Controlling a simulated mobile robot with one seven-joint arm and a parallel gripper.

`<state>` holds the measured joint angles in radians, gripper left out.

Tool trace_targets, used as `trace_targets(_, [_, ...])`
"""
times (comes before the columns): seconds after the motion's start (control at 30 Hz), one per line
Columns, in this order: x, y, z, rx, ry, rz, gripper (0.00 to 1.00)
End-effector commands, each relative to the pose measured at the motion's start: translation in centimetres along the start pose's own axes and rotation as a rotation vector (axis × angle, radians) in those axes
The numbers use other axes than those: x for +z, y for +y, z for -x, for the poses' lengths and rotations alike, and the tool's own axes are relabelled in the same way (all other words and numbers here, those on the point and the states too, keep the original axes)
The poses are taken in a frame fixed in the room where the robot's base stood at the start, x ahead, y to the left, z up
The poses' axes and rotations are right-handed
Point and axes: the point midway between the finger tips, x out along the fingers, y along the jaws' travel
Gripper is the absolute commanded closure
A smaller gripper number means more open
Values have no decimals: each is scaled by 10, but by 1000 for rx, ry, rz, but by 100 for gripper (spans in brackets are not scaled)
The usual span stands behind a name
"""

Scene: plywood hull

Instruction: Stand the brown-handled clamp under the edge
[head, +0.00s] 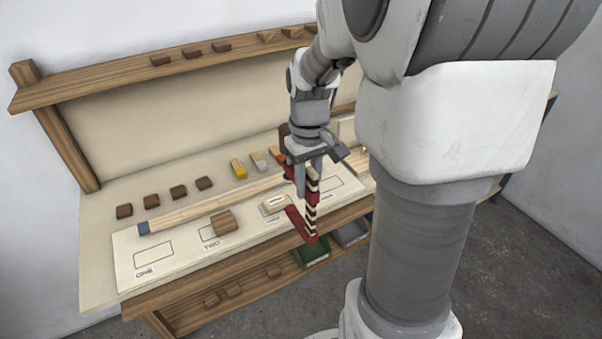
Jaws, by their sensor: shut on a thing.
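My gripper (310,178) points down over the right part of the workbench and is shut on a clamp (311,212). The clamp has red jaws and a bar with dark and pale stripes. It hangs roughly upright, its lower red jaw reaching left near the bench's front edge (262,247). A dark brownish piece shows beside my wrist; I cannot tell whether it is the clamp's handle. I cannot tell whether the clamp touches the edge. A long pale wood strip (205,208) with a blue end lies along a white board (190,263) with marked outlines.
A brown block (224,222) and a pale block (273,204) lie on the board. Yellow (238,169), grey and orange-ended pieces lie behind the strip, with several dark cubes at left. A green bin (311,255) and a grey bin (351,234) sit below. My arm hides the bench's right side.

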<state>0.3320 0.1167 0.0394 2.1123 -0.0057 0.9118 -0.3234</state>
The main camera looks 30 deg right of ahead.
Motion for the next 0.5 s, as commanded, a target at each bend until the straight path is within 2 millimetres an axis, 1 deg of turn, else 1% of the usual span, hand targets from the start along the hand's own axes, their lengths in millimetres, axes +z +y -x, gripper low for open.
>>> trace_targets(0.03, [0,0,-13,0,1,0,100])
trace_targets(0.5, [0,0,-80,0,0,0,100])
